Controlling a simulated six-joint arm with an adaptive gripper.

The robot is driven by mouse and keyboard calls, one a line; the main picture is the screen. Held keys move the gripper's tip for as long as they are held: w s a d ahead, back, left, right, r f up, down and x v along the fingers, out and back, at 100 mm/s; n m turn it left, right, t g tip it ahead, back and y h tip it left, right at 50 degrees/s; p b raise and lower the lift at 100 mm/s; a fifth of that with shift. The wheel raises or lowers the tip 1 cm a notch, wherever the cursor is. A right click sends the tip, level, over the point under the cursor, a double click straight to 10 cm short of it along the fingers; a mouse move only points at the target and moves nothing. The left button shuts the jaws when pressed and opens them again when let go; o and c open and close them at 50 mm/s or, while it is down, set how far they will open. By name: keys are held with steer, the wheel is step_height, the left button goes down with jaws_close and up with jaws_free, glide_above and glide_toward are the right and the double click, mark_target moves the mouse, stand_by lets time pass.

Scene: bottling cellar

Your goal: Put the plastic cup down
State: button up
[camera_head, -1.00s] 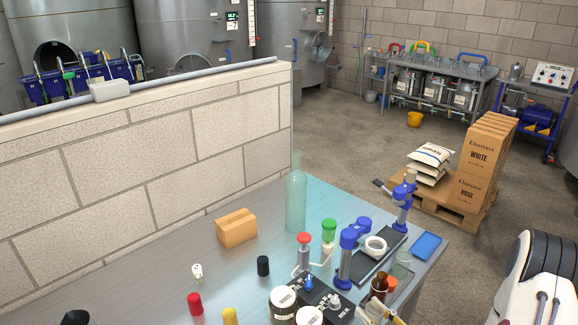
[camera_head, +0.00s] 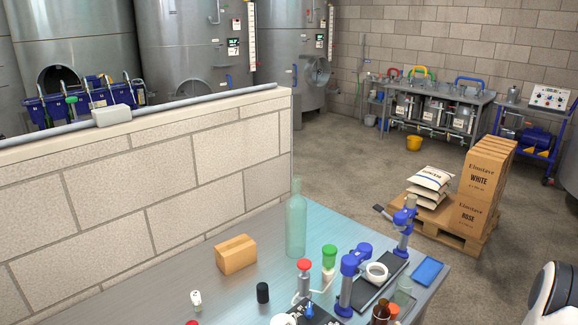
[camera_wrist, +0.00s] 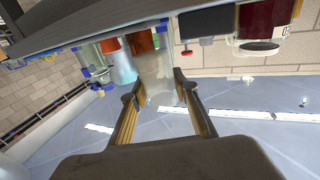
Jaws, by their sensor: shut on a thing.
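The plastic cup (camera_wrist: 158,72) is clear and see-through in the wrist view. It sits between the two fingertips of my gripper (camera_wrist: 157,94), which is shut on it. The wrist view is tilted, with the work surface (camera_wrist: 95,22) along the top edge. I cannot tell whether the cup touches that surface. My gripper is not in the head view. A small clear vessel (camera_head: 404,289) stands at the right of the metal table (camera_head: 165,277) there; I cannot tell what it is.
On the table are a tall pale green bottle (camera_head: 296,225), a cardboard box (camera_head: 236,254), a black cylinder (camera_head: 262,293), a blue clamp stand (camera_head: 350,265), a white ring (camera_head: 377,272), a brown bottle (camera_head: 380,312) and a blue pad (camera_head: 428,270). Bare table shows around the box.

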steer(key=shift+g+y, duration=0.3)
steer(key=shift+y, duration=0.1)
steer(key=a, duration=0.7)
steer(key=shift+s+a+f, duration=0.1)
steer(key=shift+a+f, duration=0.15)
steer(key=shift+a, duration=0.05)
steer(key=shift+r, duration=0.1)
